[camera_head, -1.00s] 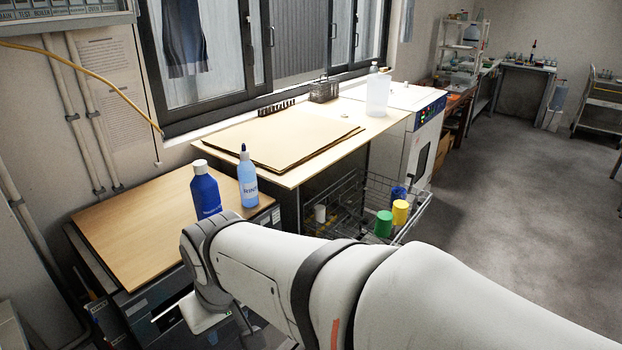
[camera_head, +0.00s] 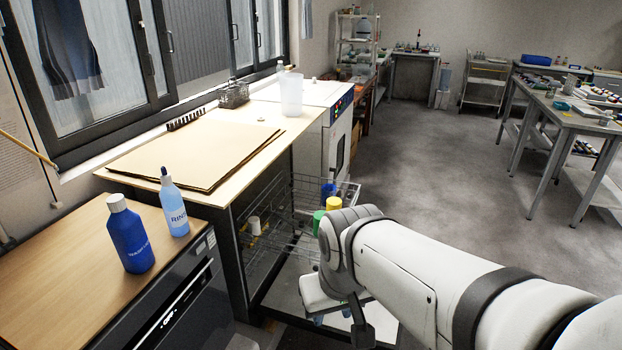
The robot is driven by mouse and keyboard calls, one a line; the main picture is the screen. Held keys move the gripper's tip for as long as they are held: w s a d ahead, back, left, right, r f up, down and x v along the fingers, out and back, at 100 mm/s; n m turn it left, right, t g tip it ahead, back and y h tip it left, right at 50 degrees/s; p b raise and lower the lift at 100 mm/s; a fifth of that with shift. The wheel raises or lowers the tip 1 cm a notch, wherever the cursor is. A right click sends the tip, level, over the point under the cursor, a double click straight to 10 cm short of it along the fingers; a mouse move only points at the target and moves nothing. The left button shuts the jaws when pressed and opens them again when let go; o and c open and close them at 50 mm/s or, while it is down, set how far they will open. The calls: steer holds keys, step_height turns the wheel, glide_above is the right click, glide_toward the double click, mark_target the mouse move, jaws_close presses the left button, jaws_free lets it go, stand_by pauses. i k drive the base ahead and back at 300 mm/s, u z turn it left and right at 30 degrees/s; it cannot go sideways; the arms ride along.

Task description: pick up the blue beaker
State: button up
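The blue beaker (camera_head: 327,189) stands in the wire rack (camera_head: 352,190) of the drying oven's pulled-out shelf, behind the yellow beaker (camera_head: 333,203). Only its upper part shows. The green beaker (camera_head: 318,222) is in front of the yellow one, partly covered by my arm. A white beaker (camera_head: 254,225) is further left in the rack. My gripper (camera_head: 338,312) hangs down at the arm's end, nearer the camera than the beakers and apart from them. Its fingers are mostly hidden by my wrist, so its opening is unclear.
A dark blue bottle (camera_head: 130,235) and a light blue bottle (camera_head: 173,205) stand on the left cabinet top. Open floor (camera_head: 430,150) lies to the right.

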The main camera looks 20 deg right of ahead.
mark_target(328, 189)
steer(key=i, duration=1)
steer(key=z, duration=0.05)
